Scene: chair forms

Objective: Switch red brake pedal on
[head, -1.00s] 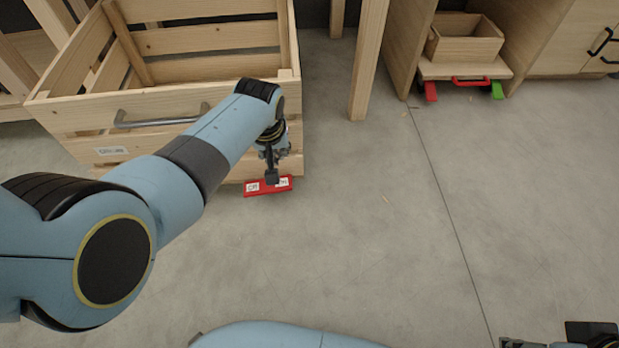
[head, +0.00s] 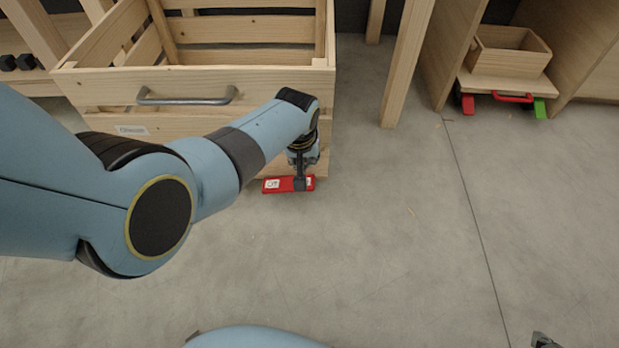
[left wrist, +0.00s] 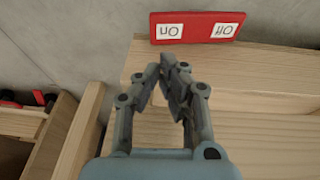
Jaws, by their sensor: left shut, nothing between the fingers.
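The red brake pedal (head: 272,185) is a flat red bar low at the front of the wooden crate (head: 72,91). In the left wrist view the pedal (left wrist: 195,36) shows upside-down white labels, On at left and Off at right. My left gripper (head: 300,186) is shut and empty, in front of the pedal's right part, hiding its right label in the head view. In the left wrist view its fingertips (left wrist: 164,66) point towards the On label. I cannot tell whether they touch the pedal. A dark bit of my right gripper (head: 543,340) shows at the bottom edge; its jaws are unclear.
The crate has a grey metal handle (head: 187,97). A wooden post (head: 406,65) stands to its right. Farther right, a small wooden box (head: 508,55) sits on a board with red (head: 467,104) and green (head: 540,108) parts below. The grey floor in front is clear.

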